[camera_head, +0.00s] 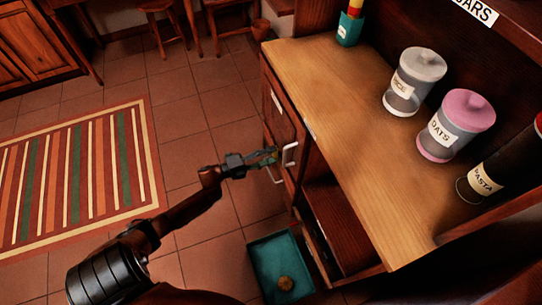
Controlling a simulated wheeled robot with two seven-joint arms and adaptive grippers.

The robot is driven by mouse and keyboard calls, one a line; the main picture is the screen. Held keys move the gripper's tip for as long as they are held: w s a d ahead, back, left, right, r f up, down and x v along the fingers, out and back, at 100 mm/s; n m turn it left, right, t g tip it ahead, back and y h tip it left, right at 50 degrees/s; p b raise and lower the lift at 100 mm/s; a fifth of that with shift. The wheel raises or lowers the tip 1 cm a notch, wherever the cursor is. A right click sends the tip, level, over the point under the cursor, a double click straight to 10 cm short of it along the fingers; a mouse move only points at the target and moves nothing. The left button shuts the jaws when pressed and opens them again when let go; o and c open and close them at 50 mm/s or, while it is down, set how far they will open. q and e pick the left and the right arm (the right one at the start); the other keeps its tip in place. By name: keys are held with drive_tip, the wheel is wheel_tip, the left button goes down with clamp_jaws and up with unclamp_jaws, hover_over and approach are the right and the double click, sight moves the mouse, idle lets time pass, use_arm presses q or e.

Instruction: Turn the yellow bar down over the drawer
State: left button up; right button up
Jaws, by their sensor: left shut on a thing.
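My left gripper (268,157) reaches in from the left to the side of the wooden cabinet. It is shut at a pale bar-shaped handle (290,153) on the dark front panel (287,127). The fingers cover part of the contact. The handle looks whitish, and I cannot make out a clearly yellow bar. Below and in front of the cabinet is an open teal drawer or tray (262,255) with a small round brown thing (285,283) in it. My right gripper is not in view.
The wooden counter (330,90) holds clear jars with a grey lid (422,64) and a pink lid (467,110), a dark pasta jar (500,170) and a teal holder (349,29). Tiled floor and a striped rug (75,175) are clear at left.

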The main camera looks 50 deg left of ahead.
use_arm(q)
drive_tip(key=shift+f, duration=0.15)
drive_tip(key=shift+m, duration=0.4)
drive_tip(key=o, duration=1.2)
drive_tip(key=shift+c, duration=0.2)
drive_tip(key=shift+s+a, duration=0.1)
drive_tip(key=v, duration=1.1)
drive_tip(key=shift+s, duration=0.4)
drive_tip(key=shift+a, duration=0.1)
